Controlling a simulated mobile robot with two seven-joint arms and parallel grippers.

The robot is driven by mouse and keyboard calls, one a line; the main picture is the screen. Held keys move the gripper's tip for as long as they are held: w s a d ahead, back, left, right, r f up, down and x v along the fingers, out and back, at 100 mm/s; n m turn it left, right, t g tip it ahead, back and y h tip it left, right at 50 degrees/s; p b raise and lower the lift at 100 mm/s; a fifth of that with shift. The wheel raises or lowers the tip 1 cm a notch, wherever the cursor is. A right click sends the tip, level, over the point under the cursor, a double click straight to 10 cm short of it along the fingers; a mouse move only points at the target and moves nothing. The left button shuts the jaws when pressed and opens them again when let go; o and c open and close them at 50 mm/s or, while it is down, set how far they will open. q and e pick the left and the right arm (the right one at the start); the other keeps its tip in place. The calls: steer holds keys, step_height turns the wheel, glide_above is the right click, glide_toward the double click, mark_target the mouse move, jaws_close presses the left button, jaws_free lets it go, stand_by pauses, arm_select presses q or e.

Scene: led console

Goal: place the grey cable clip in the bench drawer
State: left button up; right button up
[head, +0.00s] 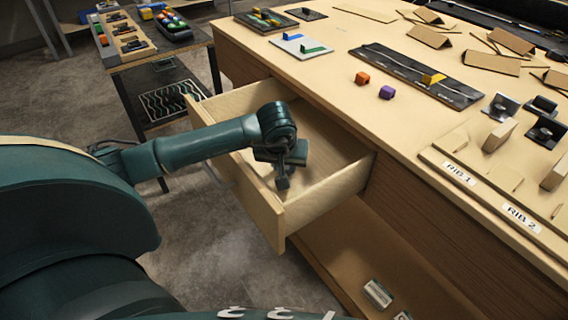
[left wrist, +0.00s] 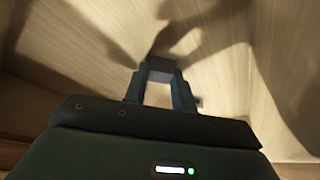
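The bench drawer (head: 262,205) is pulled out from the bench front, its inside lit and partly shadowed. My left gripper (head: 283,178) reaches down into the open drawer over its front wall. In the left wrist view, the two fingers (left wrist: 160,78) are closed on a small grey block, which looks like the grey cable clip (left wrist: 161,68). The clip is between the fingertips, with the pale drawer boards around it. I cannot tell whether it touches the drawer bottom. My right gripper is not in view.
The bench top (head: 330,75) holds an orange cube (head: 362,78), a purple cube (head: 387,92), trays and wooden pieces. A side table (head: 150,60) with bins stands at the far left. A shelf lies below the drawer.

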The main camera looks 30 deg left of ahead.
arm_select(q)
steer(key=o, duration=0.5)
steer(key=shift+c, duration=0.2)
steer(key=shift+r+p, duration=0.3)
steer(key=shift+p, duration=0.05)
steer(key=v, duration=1.1)
steer(key=shift+r, duration=0.35)
steer(key=shift+s+d, duration=0.15)
steer(key=shift+s, duration=0.05)
